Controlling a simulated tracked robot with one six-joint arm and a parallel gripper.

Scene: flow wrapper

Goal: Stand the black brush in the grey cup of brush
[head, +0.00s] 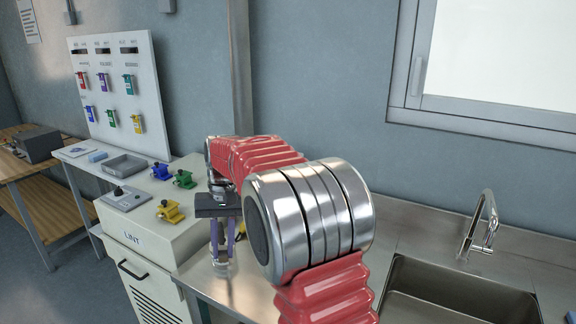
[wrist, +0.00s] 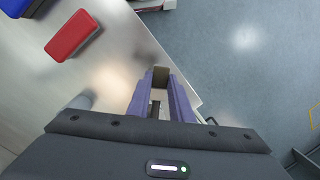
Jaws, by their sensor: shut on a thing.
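My gripper (wrist: 160,82) points down over the steel worktop, and its two purple fingers are shut on the black brush (wrist: 155,108). Only a small dark part and a brownish end of the brush show between the fingers in the wrist view; the rest is hidden. In the head view my gripper (head: 222,262) hangs low near the worktop's front edge, left of the sink. A rounded grey shape (wrist: 82,101) stands left of the fingers in the wrist view, partly hidden by the gripper body; I cannot tell whether it is the grey cup.
A red block (wrist: 73,35) and a blue block (wrist: 20,6) lie on the worktop. The sink (head: 455,290) with its tap (head: 484,225) is at right. A LINT cabinet (head: 150,240) with coloured clamps stands at left. The worktop edge drops to open floor (wrist: 250,60).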

